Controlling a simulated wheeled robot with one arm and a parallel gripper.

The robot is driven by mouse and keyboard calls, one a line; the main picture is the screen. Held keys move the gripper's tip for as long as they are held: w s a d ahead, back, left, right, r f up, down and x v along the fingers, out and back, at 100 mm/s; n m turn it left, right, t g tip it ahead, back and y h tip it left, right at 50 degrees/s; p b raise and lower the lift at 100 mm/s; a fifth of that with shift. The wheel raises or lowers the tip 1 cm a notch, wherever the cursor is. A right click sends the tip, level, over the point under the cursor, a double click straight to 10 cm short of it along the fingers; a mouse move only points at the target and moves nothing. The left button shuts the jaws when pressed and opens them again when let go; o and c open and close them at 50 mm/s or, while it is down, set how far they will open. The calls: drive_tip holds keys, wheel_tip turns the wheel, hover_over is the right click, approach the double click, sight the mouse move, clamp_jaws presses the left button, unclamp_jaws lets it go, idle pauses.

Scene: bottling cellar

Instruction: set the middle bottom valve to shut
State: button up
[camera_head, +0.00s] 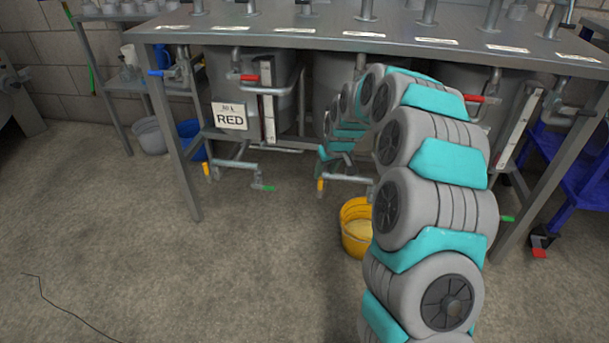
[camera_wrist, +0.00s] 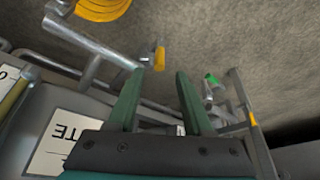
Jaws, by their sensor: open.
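Under the middle tank, low pipework (camera_head: 347,178) with a yellow-ended handle (camera_head: 320,185) shows left of my arm in the head view. The rest of the middle bottom valve is hidden behind my arm there. The wrist view shows a grey pipe (camera_wrist: 88,40) and a yellow handle (camera_wrist: 160,57) just beyond my fingertips. A green handle (camera_wrist: 211,78) lies to the right of my fingers. My gripper (camera_wrist: 160,72) is open, with nothing between its fingers. I cannot tell whether the valve is open or shut.
A yellow bucket (camera_head: 355,240) stands on the floor below the middle pipework. The left tank carries a RED sign (camera_head: 230,117) and has its own green-handled valve (camera_head: 263,187). The steel bench top (camera_head: 400,42) and its legs frame the space.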

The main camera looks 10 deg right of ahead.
sight(322, 179)
drive_tip(key=shift+w+f, duration=0.2)
drive_tip(key=shift+w, duration=0.05)
drive_tip(key=x, duration=0.7)
drive_tip(key=shift+w+f, duration=0.1)
drive_tip(key=shift+f, duration=0.05)
clamp_jaws()
idle(1.2)
